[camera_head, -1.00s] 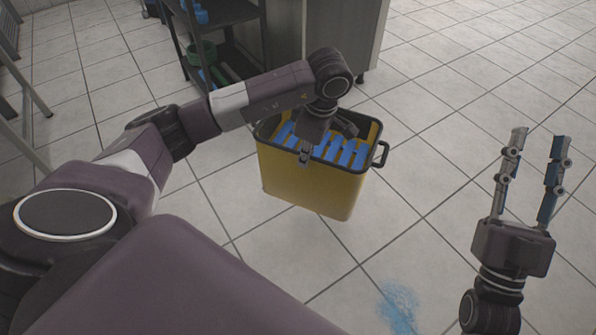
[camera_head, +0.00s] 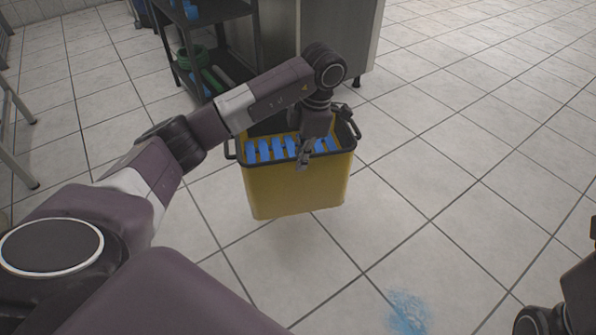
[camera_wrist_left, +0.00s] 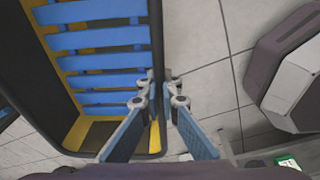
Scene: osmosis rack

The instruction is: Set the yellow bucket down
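The yellow bucket (camera_head: 298,190) has a dark rim, side handles and a rack of blue slats inside. It is roughly upright at the middle of the head view; I cannot tell if its base touches the floor. My left gripper (camera_head: 304,156) is at its near rim. In the left wrist view its fingers (camera_wrist_left: 165,88) straddle the dark rim and close on it, with the blue slats (camera_wrist_left: 100,40) to the left. My right gripper's body (camera_head: 580,292) is cut off at the lower right edge, and its fingertips are out of view.
A dark shelf (camera_head: 215,50) with green and blue items and a metal cabinet (camera_head: 340,40) stand behind the bucket. A blue patch (camera_head: 408,312) marks the tiles in front. Metal legs (camera_head: 18,165) are at the left. The tiled floor to the right is clear.

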